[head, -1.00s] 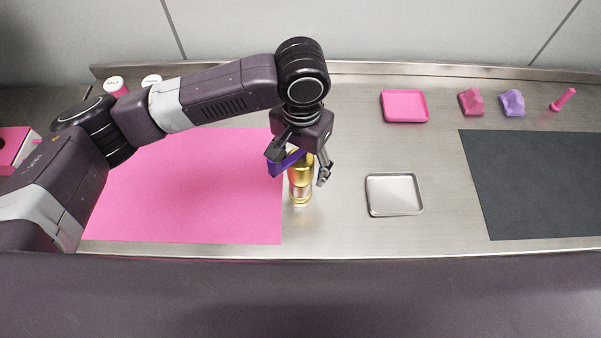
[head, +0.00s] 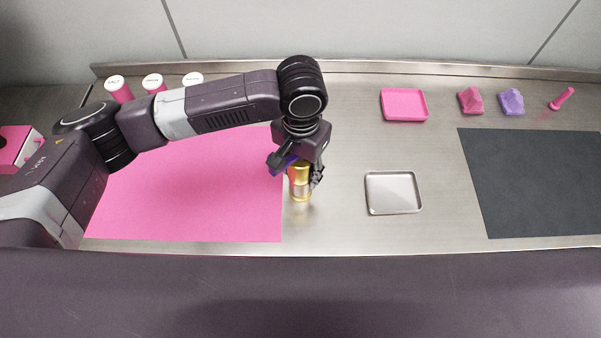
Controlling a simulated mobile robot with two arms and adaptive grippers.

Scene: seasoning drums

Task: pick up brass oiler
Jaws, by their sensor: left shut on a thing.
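The brass oiler (head: 300,187) is a shiny gold cylinder near the middle of the steel counter, just right of the pink mat. My left gripper (head: 298,174) reaches over it from above and is shut on it, with a finger on each side. The gripper hides the oiler's top. A purple piece (head: 281,163) shows at the gripper's left finger; I cannot tell whether it is part of the oiler. I cannot tell whether the oiler's base still touches the counter. My right gripper is not in view.
The pink mat (head: 190,200) lies left and a dark mat (head: 540,185) right. A metal tray (head: 393,193) lies right of the oiler. Behind are a pink tray (head: 404,105), a pink block (head: 471,100), a purple block (head: 511,102) and a pink stick (head: 562,99). White-lidded drums (head: 118,88) stand back left.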

